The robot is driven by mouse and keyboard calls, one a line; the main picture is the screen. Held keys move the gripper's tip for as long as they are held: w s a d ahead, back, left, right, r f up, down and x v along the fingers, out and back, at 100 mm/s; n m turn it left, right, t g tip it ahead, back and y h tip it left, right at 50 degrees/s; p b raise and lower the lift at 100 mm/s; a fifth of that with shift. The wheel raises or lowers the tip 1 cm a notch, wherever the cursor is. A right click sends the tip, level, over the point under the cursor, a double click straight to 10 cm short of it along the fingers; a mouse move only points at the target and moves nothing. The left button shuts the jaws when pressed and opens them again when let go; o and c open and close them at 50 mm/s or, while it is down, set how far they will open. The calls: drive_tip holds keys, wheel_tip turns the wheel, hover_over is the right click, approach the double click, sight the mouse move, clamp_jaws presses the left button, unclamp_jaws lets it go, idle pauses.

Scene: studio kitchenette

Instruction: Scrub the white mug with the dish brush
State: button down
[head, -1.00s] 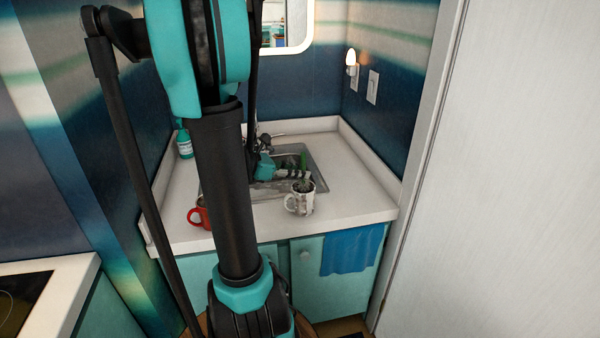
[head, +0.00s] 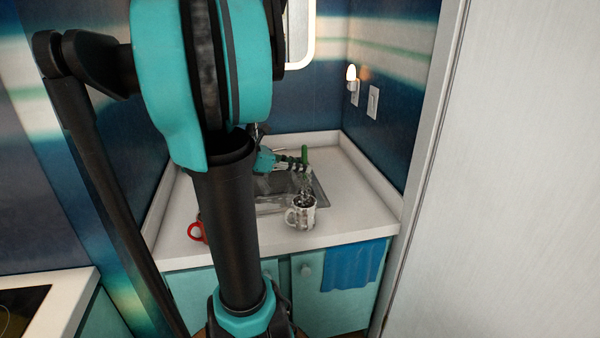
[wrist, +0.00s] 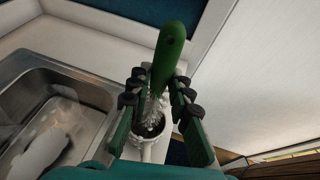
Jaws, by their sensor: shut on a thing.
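The white mug (head: 301,216) with dark markings stands upright on the counter in front of the sink, its handle to the left. My gripper (head: 300,164) is shut on the dish brush (head: 305,154), just below its green handle top. The brush points down, with its pale bristles at the mug's mouth. In the wrist view, the fingers (wrist: 156,91) flank the green handle (wrist: 168,54), and the bristles overlap the opening of the mug (wrist: 147,147). How far the bristles reach inside is hard to tell.
A metal sink (head: 318,192) lies behind the mug; the wrist view shows it left of the mug (wrist: 88,108). A red mug (head: 196,230) is mostly hidden behind my arm. A blue towel (head: 354,266) hangs at the counter front. Counter right of the mug is clear.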

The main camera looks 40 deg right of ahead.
wheel_tip(320, 180, up, 5)
hover_over(300, 206)
drive_tip(key=shift+w+d+f, duration=0.2)
drive_tip(key=shift+w+d, duration=0.2)
idle(0.7)
drive_tip(key=shift+r, duration=1.4)
drive_tip(key=shift+f, duration=6.75)
drive_tip(key=shift+f, duration=0.6)
